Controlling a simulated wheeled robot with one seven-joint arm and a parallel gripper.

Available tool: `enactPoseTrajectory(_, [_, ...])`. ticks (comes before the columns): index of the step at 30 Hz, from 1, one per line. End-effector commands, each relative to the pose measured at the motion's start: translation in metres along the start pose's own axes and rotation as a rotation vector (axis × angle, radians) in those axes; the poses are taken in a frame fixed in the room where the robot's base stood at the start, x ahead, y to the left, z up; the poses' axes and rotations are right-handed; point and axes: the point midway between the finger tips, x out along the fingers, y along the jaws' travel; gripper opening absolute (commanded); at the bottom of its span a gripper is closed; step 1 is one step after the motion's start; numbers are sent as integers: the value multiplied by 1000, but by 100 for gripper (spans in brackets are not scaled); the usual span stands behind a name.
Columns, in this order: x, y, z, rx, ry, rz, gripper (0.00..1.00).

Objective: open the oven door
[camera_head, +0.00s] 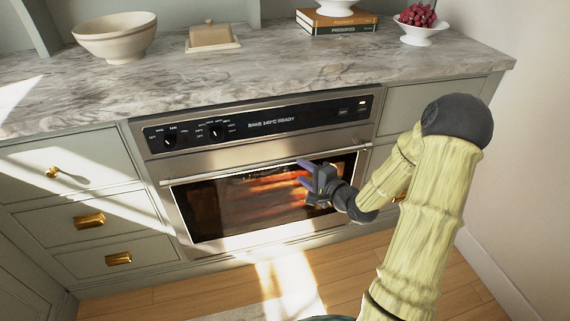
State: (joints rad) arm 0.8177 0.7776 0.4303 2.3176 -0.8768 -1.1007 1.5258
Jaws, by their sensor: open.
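The oven (160,165) is built into the cabinets under the counter, with a steel frame and a black control panel (262,122). Its door (225,212) looks shut, with a dark glass window glowing orange inside. A long horizontal steel handle (230,172) runs across the top of the door. My gripper (303,172) is open at the right part of the handle, its fingers pointing left. The fingers overlap the handle in the picture; I cannot tell if they touch it. My gripper and arm hide the right part of the window.
The marble counter (270,65) above holds a cream bowl (115,38), a butter dish (211,38), stacked books (338,24) and a bowl of red fruit (418,24). Drawers with brass pulls flank the oven.

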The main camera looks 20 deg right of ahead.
Motion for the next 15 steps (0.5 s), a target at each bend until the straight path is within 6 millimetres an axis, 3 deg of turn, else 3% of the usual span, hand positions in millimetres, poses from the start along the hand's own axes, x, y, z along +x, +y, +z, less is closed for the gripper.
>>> enactPoseTrajectory(9, [58,2,1,-2,-2,0,44])
enactPoseTrajectory(15, [86,2,0,0,-1,0,44])
